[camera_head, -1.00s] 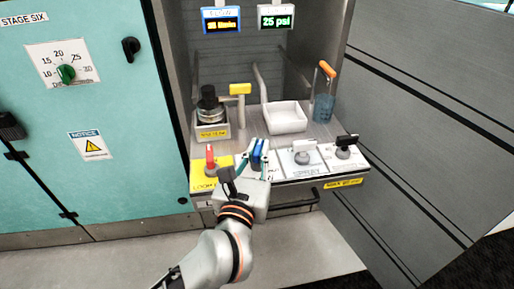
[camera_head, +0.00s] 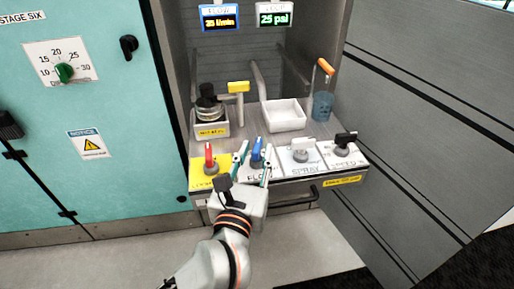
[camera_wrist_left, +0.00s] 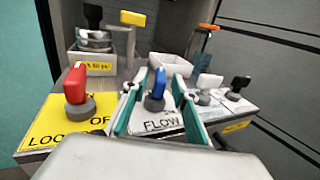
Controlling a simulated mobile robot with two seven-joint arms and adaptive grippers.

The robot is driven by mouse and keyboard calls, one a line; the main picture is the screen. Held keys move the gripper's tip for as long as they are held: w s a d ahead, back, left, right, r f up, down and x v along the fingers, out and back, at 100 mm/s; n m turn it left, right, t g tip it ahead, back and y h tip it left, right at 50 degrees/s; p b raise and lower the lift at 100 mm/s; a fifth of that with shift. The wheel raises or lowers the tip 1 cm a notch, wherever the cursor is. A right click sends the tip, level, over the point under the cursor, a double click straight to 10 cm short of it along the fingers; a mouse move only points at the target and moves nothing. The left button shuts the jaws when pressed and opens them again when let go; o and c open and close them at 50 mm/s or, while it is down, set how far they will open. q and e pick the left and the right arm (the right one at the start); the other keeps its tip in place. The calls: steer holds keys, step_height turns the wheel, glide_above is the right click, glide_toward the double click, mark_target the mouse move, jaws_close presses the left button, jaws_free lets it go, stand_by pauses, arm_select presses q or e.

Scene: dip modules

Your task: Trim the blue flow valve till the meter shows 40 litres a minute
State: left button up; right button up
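The blue flow valve (camera_head: 257,152) stands on a white plate marked FLOW on the sloping panel. Its handle shows in the left wrist view (camera_wrist_left: 159,84) on a grey round base, pointing mostly away from me. My left gripper (camera_head: 252,167) is open, with one finger on each side of the valve. In the left wrist view the fingers (camera_wrist_left: 156,92) stand clear of the handle, with gaps on both sides. The blue-framed flow meter (camera_head: 221,18) shows yellow digits that look like 35 l/min, though they are small and blurred. My right gripper is not in view.
A red handle (camera_head: 209,158) on a yellow plate stands close left of the valve. A white spray handle (camera_head: 301,151) and a black handle (camera_head: 344,141) stand to the right. A green-lit display (camera_head: 274,18) reads 25 psi.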

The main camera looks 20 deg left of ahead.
arm_select(q)
steer(key=v, duration=1)
steer(key=shift+a, duration=0.1)
